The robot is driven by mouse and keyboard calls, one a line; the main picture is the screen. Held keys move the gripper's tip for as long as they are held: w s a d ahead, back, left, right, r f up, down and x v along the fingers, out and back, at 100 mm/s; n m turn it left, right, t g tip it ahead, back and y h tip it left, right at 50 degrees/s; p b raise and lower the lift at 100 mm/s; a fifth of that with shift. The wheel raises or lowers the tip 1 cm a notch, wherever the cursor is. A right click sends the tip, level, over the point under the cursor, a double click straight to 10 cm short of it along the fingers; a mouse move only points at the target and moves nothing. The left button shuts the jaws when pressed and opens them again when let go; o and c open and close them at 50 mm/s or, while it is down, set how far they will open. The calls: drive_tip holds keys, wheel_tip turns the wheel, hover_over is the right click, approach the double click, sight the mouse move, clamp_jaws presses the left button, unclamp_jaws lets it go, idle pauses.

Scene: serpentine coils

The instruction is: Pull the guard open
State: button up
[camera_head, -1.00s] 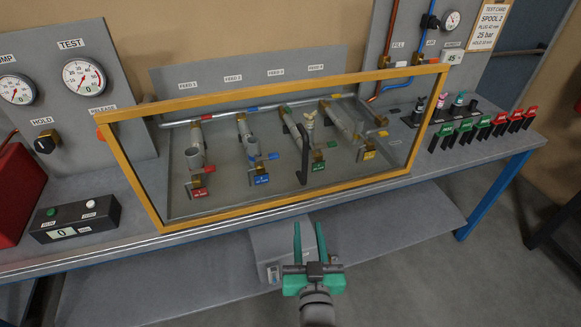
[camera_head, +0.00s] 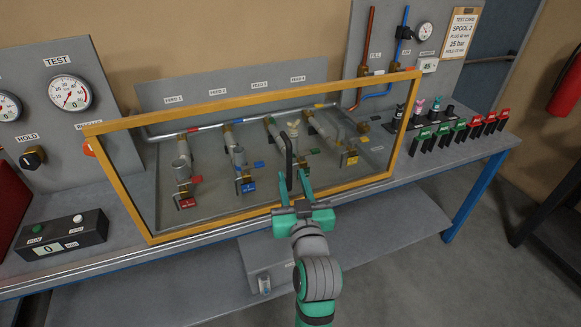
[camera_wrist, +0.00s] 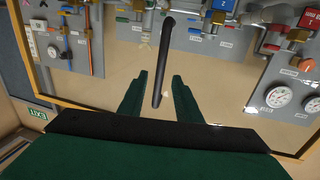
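The guard (camera_head: 200,110) is a clear panel in a yellow frame, standing shut in front of the pipework on the bench. Its black upright bar handle (camera_head: 289,157) is on the front, right of the middle. My gripper (camera_head: 293,181) is open and empty at the handle's lower end, near the frame's bottom rail. In the wrist view the handle (camera_wrist: 165,50) runs between the two green fingers of my gripper (camera_wrist: 160,80), with a gap on both sides. I cannot tell whether the fingertips reach past the bar.
Behind the guard are several pipes with coloured tags and valves. A black button box (camera_head: 62,236) stands at the bench's left. Red and green levers (camera_head: 460,127) line the right. A grey box (camera_head: 268,262) sits on the shelf below. The space before the bench is clear.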

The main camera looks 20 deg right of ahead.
sight(290, 169)
drive_tip(key=w, duration=0.4)
drive_tip(key=shift+w+d, duration=0.15)
drive_tip(key=shift+w, duration=0.25)
drive_tip(key=shift+w+d, duration=0.25)
drive_tip(key=shift+s+d, duration=0.1)
drive_tip(key=shift+c, duration=0.3)
clamp_jaws()
